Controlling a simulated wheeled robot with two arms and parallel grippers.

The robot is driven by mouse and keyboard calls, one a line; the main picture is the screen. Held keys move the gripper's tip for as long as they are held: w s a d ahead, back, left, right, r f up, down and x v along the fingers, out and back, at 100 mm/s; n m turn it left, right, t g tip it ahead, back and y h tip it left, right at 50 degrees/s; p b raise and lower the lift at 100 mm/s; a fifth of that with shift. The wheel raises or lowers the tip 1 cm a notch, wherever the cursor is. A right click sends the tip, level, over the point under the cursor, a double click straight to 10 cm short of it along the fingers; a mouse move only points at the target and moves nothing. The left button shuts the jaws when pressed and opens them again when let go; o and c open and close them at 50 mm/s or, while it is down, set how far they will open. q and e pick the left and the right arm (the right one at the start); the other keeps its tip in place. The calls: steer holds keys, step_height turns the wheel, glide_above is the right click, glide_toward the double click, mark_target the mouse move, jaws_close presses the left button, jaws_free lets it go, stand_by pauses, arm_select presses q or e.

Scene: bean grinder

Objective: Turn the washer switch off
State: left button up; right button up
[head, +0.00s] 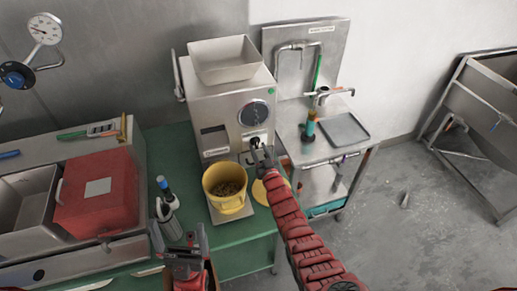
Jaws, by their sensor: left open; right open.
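A metal grinder machine (222,108) with a round black dial (253,112) stands on the green table. A small dark knob (255,141) sits low on its front, under the dial. My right gripper (261,155) is open, with its fingertips at or very near this knob; contact cannot be told. To the right stands a metal sink station (292,112) with a labelled back panel, a tap (318,96) and a green upright part. I cannot make out which part is the washer switch. My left gripper (182,243) is open and empty at the table's front edge, away from the machine.
A yellow bucket (227,205) of beans stands below the grinder, with a yellow lid (267,191) beside it. A red box (98,215) is at left. A grey tray (345,129) lies on the station. The floor at right is mostly open.

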steer(key=shift+s+d, duration=0.1)
steer(key=shift+s, duration=0.3)
steer(key=b+v, duration=0.4)
steer(key=v, duration=1.2)
steer(key=shift+r, duration=0.15)
